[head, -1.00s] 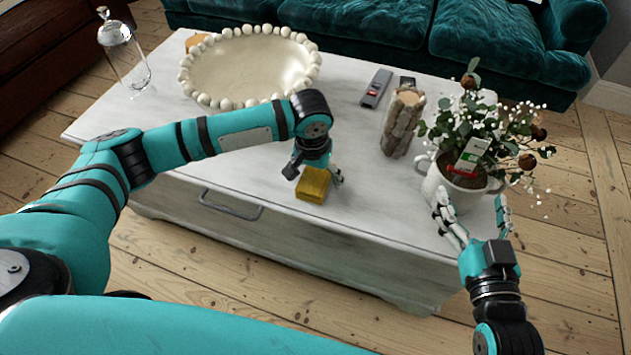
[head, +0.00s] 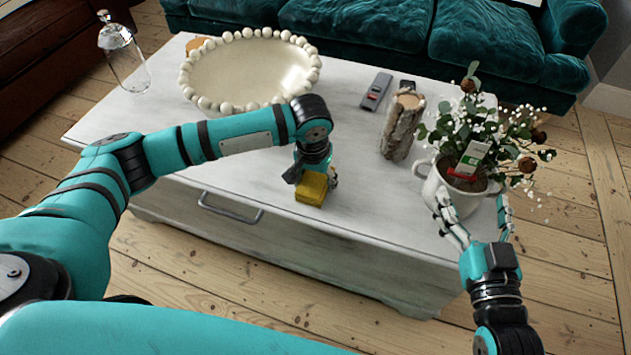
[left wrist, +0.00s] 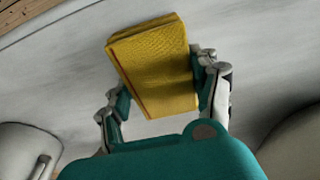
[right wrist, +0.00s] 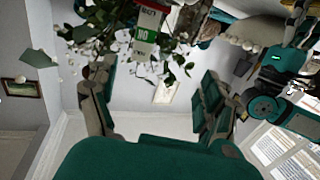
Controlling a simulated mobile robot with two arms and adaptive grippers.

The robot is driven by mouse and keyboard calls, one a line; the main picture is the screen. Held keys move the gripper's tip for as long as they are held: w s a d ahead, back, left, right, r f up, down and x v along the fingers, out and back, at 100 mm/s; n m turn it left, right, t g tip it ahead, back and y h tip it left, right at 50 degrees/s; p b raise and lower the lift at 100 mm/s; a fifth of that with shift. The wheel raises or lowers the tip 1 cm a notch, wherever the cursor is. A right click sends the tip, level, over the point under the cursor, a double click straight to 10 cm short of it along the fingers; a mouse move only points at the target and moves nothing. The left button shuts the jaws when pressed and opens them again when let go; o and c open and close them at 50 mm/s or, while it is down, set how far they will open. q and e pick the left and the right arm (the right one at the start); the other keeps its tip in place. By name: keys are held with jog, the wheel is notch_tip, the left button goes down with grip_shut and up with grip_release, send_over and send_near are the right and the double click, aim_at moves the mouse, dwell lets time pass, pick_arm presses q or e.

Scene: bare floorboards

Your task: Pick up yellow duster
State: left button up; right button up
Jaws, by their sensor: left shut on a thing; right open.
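The yellow duster (head: 312,188) is a small folded yellow block near the front edge of the white table. My left gripper (head: 318,180) comes down over it from above. In the left wrist view the duster (left wrist: 155,65) sits between the two fingers of my left gripper (left wrist: 165,95), which is shut on it. I cannot tell whether the duster touches the tabletop. My right gripper (head: 477,215) is open and empty, in front of the potted plant at the table's right end. It also shows open in the right wrist view (right wrist: 152,95).
On the white table (head: 270,205) are a beaded bowl (head: 250,70), a glass cloche (head: 124,58), a remote (head: 376,91), a wooden log holder (head: 402,128) and a white plant pot (head: 452,192) close to my right gripper. A teal sofa (head: 380,25) stands behind.

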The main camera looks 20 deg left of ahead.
aim_at(317, 180)
pick_arm(q)
jog(key=shift+r, duration=0.2)
jog(key=r+p, duration=0.2)
jog(key=r, duration=0.1)
jog(key=shift+s+d+r, duration=0.15)
jog(key=shift+s+r, duration=0.05)
jog(key=shift+r, duration=0.1)
jog(key=s+d, duration=0.1)
jog(key=s+d+p, duration=0.1)
jog(key=s, duration=0.1)
jog(key=s+d+p, duration=0.1)
jog(key=s, duration=0.1)
jog(key=shift+d+r, duration=0.1)
jog(key=shift+r, duration=0.15)
jog(key=s+d+p, duration=0.2)
jog(key=s+d, duration=0.3)
jog(key=s, duration=0.3)
jog(key=shift+r, duration=0.3)
pick_arm(e)
jog(key=s+d+f+g+h, duration=0.2)
jog(key=s+d+f+g, duration=0.1)
jog(key=s+f+g, duration=0.3)
jog(key=s+d+f+g+h, duration=0.1)
jog(key=s+d+f+g, duration=0.2)
jog(key=s+f+g, duration=0.4)
jog(key=shift+s+d+f+m+g+h, duration=0.3)
jog(key=shift+s+m+h, duration=0.1)
jog(key=shift+s, duration=1.3)
